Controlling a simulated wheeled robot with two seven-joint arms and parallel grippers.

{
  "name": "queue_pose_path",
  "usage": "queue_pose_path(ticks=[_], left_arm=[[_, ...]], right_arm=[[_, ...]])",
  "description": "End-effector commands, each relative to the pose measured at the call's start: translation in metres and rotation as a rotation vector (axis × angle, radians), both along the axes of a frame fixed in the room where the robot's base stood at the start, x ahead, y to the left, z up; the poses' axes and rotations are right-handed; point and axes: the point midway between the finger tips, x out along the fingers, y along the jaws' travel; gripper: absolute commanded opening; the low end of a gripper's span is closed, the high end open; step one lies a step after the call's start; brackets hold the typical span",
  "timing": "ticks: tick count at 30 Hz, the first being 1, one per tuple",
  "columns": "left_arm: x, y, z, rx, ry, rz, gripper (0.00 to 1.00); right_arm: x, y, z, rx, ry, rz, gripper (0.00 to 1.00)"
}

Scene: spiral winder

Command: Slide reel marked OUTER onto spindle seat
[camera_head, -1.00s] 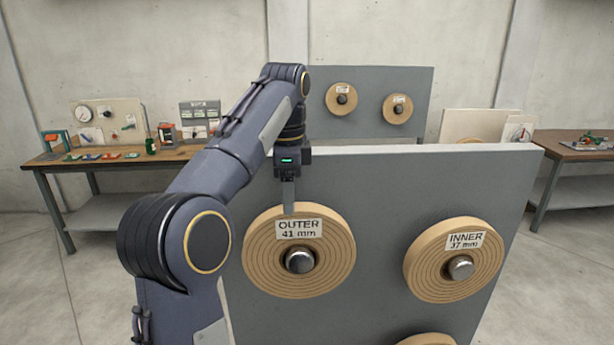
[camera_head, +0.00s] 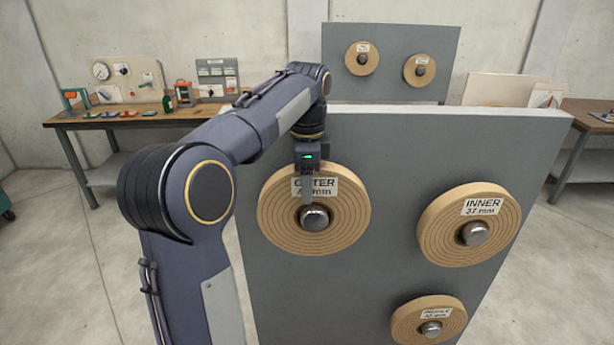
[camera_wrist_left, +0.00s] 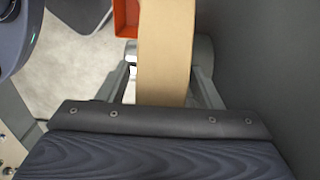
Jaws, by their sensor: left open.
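The OUTER reel (camera_head: 345,225), a tan wound disc with a white label, hangs on a metal peg (camera_head: 314,217) on the near grey panel. My left gripper (camera_head: 308,193) hangs in front of its upper part and covers some of the label. In the left wrist view the open fingers (camera_wrist_left: 167,82) stand either side of the reel's tan edge (camera_wrist_left: 165,45), with a gap at the left finger. Contact at the right finger is unclear. My right gripper is not in view. I cannot identify the spindle seat.
The INNER reel (camera_head: 450,235) and a third labelled reel (camera_head: 408,325) hang on the same grey panel (camera_head: 385,150). A farther panel (camera_head: 392,85) holds two smaller-looking reels. A workbench (camera_head: 75,120) stands behind at left. An orange bin (camera_wrist_left: 126,18) shows in the left wrist view.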

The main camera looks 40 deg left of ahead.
Motion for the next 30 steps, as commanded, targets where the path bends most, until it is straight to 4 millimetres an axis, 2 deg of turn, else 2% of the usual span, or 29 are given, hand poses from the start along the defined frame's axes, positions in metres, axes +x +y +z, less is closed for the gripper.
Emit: queue_pose_path(ticks=[2, 14, 20, 21, 28, 30], left_arm=[[0.0, 0.0, 0.0001, 0.0, 0.0, 0.0, 0.54], [0.0001, -0.0002, 0.0003, 0.0, 0.0, 0.0, 0.01], [0.0001, -0.0002, 0.0003, 0.0, 0.0, 0.0, 0.0], [0.0001, -0.0002, 0.0003, 0.0, 0.0, 0.0, 0.31], [0.0002, -0.0002, 0.0004, 0.0, 0.0, -0.001, 0.01], [0.0002, -0.0002, 0.0004, 0.0, 0.0, -0.001, 0.0]], right_arm=[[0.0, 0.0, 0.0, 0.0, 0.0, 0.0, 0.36], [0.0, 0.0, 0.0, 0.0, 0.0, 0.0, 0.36], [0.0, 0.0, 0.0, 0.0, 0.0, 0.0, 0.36], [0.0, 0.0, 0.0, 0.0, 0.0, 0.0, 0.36], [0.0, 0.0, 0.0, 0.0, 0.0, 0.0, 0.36], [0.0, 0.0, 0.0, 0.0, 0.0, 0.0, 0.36]])
